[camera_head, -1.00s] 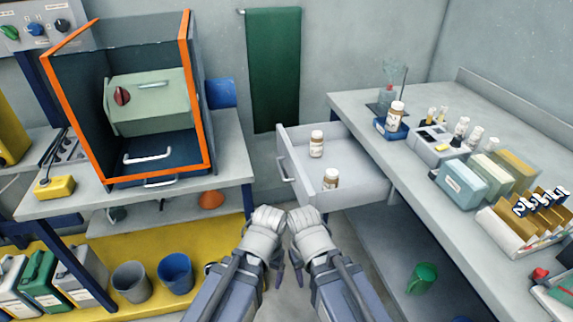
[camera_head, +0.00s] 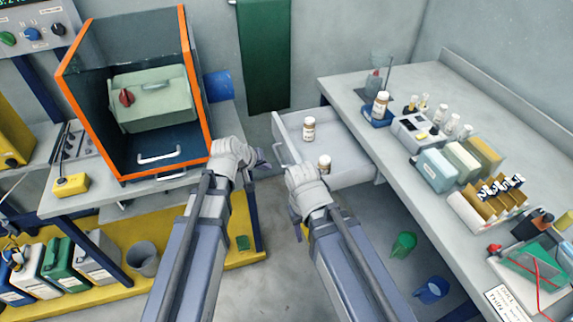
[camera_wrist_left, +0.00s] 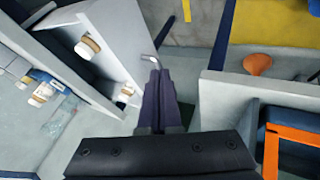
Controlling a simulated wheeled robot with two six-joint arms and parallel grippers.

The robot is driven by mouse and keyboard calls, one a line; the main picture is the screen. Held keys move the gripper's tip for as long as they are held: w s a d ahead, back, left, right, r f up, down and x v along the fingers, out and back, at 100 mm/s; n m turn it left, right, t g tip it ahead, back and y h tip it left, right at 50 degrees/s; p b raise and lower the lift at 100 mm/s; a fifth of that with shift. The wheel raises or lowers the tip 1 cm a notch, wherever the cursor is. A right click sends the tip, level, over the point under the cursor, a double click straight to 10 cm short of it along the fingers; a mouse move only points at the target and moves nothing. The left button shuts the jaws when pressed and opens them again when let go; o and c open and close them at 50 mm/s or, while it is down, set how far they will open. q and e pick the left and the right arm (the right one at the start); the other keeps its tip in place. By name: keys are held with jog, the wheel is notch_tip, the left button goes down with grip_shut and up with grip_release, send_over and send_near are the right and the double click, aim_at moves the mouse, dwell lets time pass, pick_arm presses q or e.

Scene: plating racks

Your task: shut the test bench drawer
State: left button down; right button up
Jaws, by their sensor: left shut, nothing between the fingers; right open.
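The test bench drawer (camera_head: 345,168) is pulled out from the bench on the right, its front facing left. My left gripper is shut and empty, just left of the drawer front in the head view (camera_head: 264,163). My right gripper (camera_head: 298,226) is open and empty, below the drawer's near front corner.
The bench top (camera_head: 355,95) on the right carries bottles, boxes and a card rack (camera_head: 487,200). An orange-framed cabinet (camera_head: 208,130) stands on the left table, close to my left arm. A green cup (camera_head: 404,244) and blue cup (camera_head: 431,290) are under the bench. The floor between is clear.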

pick_arm(q)
jog(key=w+d+f+b, duration=0.6)
jog(key=d+f+b, duration=0.1)
jog(key=f+b, duration=0.1)
pick_arm(e)
notch_tip(320, 180, down, 8)
pick_arm(q)
jog(key=shift+w+d, duration=0.15)
jog(key=shift+d, duration=0.05)
